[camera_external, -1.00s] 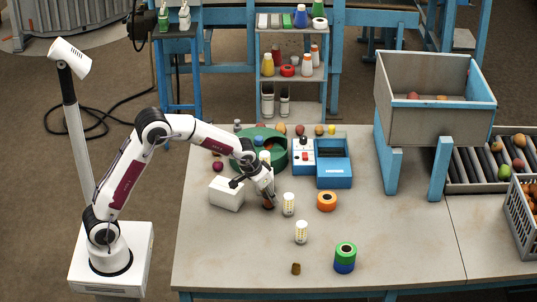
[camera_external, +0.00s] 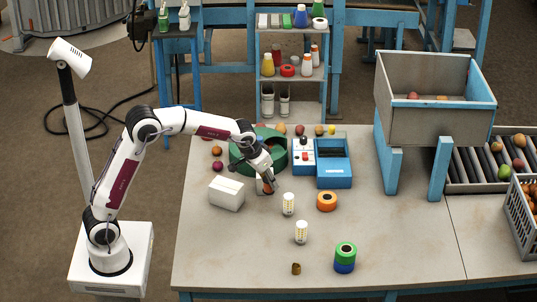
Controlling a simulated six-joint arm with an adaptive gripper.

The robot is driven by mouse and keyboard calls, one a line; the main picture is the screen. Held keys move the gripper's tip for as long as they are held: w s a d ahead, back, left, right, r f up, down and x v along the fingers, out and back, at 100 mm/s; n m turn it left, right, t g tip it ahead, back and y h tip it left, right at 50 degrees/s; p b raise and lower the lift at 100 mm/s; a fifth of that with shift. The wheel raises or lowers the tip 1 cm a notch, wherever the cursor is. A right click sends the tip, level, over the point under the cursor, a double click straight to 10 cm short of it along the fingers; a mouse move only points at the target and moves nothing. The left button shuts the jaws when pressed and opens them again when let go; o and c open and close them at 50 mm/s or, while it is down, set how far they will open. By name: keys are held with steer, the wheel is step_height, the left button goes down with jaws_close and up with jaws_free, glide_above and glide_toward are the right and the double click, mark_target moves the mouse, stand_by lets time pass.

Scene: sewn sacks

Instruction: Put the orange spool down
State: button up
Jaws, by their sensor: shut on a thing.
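My gripper (camera_external: 267,186) points down over the table, shut on a small orange-brown and pale thing (camera_external: 262,188). The fingers hide much of this thing, and I cannot tell for sure that it is a spool. It is at or just above the tabletop; any gap is too small to tell. A ring-shaped orange spool (camera_external: 327,202) lies on the table to the right, apart from my gripper.
A white box (camera_external: 226,194) lies left of my gripper and a green round tray (camera_external: 241,160) behind it. Two white-and-yellow cylinders (camera_external: 288,204) (camera_external: 301,232) stand right and in front. A blue bin (camera_external: 334,182) is behind right. The front left table is clear.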

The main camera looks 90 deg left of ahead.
steer(key=shift+r, duration=1.4)
steer(key=w+a+f, duration=0.4)
steer(key=w+a, duration=0.4)
steer(key=w, duration=0.3)
steer(key=shift+f, duration=0.4)
steer(key=shift+f, duration=2.5)
steer(key=shift+f, duration=0.1)
